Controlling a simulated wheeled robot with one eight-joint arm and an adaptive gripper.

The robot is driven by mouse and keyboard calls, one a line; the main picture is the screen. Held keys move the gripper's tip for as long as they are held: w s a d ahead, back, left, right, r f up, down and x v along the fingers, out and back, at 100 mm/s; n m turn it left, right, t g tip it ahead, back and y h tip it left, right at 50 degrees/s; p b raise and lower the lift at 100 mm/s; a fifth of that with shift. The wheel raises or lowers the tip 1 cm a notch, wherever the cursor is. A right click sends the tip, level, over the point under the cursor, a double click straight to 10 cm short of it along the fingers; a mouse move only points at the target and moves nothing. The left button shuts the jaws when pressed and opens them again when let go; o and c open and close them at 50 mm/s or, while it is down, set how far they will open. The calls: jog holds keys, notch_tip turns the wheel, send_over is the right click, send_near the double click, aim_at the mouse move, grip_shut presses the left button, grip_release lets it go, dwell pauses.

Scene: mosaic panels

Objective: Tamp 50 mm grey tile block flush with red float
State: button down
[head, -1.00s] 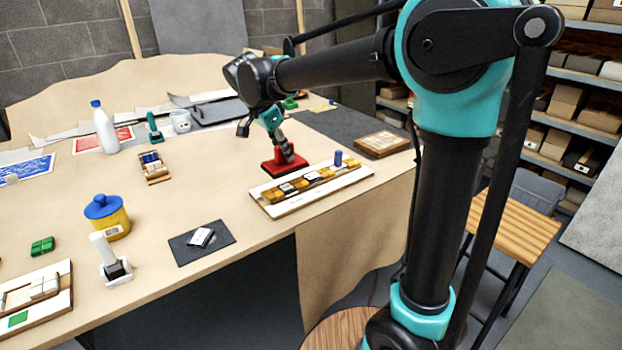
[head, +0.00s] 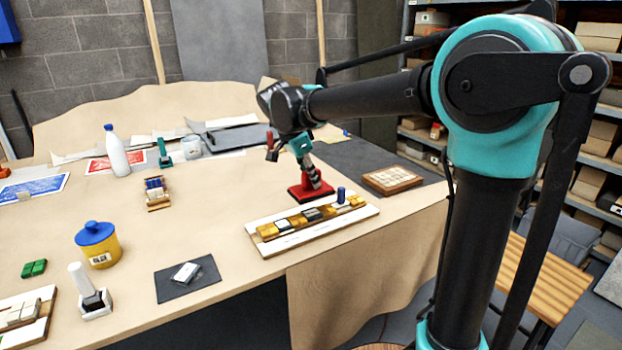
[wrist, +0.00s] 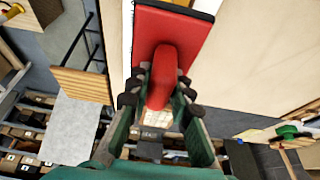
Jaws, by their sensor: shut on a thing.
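The red float (head: 312,191) is held in my gripper (head: 313,177), just behind the mosaic panel in the head view. In the wrist view, the float's flat red plate (wrist: 172,40) lies beyond the fingers, and my gripper (wrist: 162,85) is shut around its upright red handle. I cannot tell whether the float touches the table. The long mosaic panel (head: 330,230) has a white border and a row of amber, dark grey and pale blocks. A dark grey block (head: 312,214) sits near the row's middle; its height against its neighbours is too small to judge.
A blue cylinder (head: 341,195) stands at the panel's right end. A wooden tile tray (head: 392,180) lies to the right. A yellow pot (head: 98,245), a dark mat (head: 190,290) and a white-handled tool (head: 90,290) are at left.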

jog(key=shift+f, duration=2.9)
jog(key=shift+f, duration=0.8)
jog(key=shift+r, duration=3.55)
